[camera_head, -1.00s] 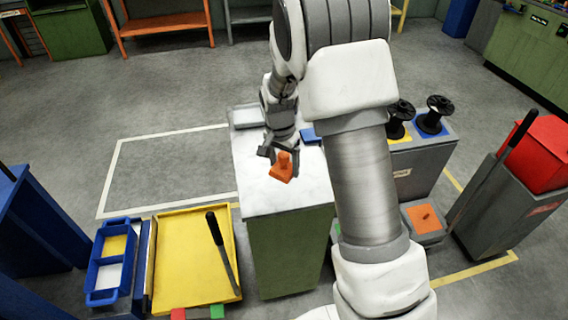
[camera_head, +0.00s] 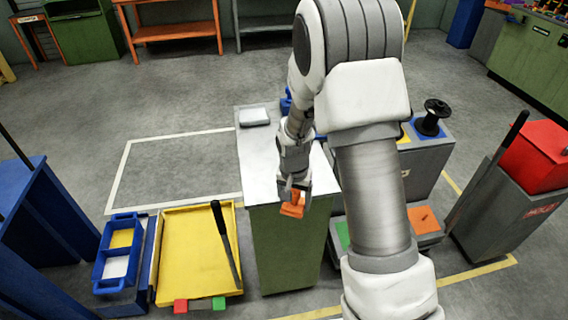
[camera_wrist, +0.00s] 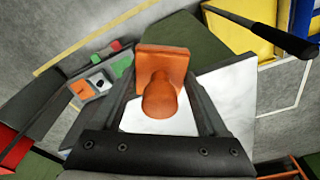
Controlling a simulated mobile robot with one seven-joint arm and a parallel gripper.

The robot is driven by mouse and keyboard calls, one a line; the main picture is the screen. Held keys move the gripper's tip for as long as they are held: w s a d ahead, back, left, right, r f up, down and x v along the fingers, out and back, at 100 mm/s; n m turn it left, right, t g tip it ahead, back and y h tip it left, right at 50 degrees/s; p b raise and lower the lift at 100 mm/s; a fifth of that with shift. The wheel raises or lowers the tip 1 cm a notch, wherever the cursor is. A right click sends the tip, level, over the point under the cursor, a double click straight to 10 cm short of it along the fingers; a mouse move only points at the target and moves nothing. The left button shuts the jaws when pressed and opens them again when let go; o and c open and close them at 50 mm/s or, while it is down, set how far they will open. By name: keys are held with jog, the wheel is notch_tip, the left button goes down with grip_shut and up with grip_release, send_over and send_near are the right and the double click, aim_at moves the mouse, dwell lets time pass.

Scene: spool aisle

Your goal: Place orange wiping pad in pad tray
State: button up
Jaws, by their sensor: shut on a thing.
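The orange wiping pad (camera_head: 292,209), a square block with a rounded knob, is in my gripper (camera_head: 291,193). In the wrist view the pad (camera_wrist: 162,62) sits between the two dark fingers (camera_wrist: 160,100), which are shut on its knob. In the head view it appears over the near edge of the white-topped green cabinet (camera_head: 262,177). A low grey tray (camera_head: 432,236) right of the cabinet has an orange square (camera_head: 423,218) and a green square (camera_head: 343,233); my arm hides its middle. It also shows at left in the wrist view (camera_wrist: 107,98). No label confirms it as the pad tray.
A blue two-part tray (camera_head: 102,262) and a yellow tray (camera_head: 190,255) with a black-handled tool stand left. A grey stand with black spools (camera_head: 432,120) and a red-topped bin (camera_head: 535,155) stand right.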

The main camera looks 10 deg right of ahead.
jog(key=s+f+n, duration=0.6)
jog(key=s+f, duration=0.2)
jog(key=f, duration=0.3)
jog(key=shift+d+y, duration=0.3)
jog(key=shift+d, duration=0.15)
